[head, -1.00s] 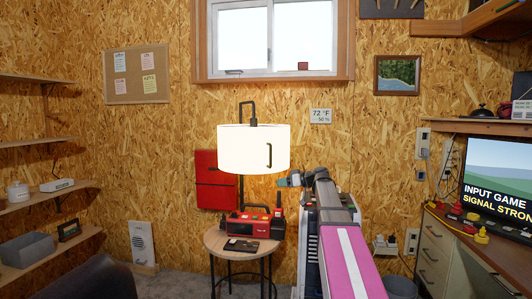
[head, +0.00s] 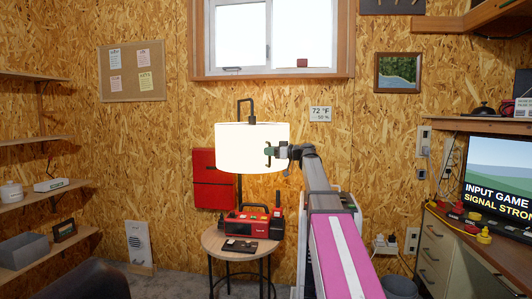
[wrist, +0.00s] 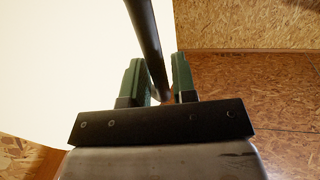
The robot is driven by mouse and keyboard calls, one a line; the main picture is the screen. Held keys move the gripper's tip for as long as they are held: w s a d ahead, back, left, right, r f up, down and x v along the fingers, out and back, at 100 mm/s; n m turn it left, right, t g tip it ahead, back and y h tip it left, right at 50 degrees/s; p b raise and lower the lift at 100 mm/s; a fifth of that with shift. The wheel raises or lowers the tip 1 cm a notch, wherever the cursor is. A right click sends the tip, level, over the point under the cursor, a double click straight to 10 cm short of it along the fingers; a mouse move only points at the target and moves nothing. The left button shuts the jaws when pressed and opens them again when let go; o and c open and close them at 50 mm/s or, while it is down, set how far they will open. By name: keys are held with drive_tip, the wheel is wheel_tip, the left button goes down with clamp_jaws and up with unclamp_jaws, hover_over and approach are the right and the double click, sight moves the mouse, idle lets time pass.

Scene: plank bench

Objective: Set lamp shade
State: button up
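The lamp shade (head: 240,147) is a glowing white drum hanging from a dark hooked pole above a small round table. A dark upright handle (wrist: 146,35) is on the right part of its side; in the head view my gripper partly hides it. My gripper (head: 270,151) is at this handle. In the wrist view its two green fingers (wrist: 159,82) stand on either side of the handle bar, with narrow gaps showing, so it is open around the bar. The shade (wrist: 60,60) fills the left of the wrist view.
The round table (head: 215,243) holds a red device (head: 246,222) and a small dark item (head: 240,246). A red panel (head: 212,180) is on the wall behind. A desk with a monitor (head: 500,180) stands at right, shelves (head: 35,196) at left.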

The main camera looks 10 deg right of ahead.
drive_tip(key=shift+x, duration=1)
clamp_jaws()
drive_tip(key=shift+a, duration=0.1)
drive_tip(key=shift+s+a, duration=0.1)
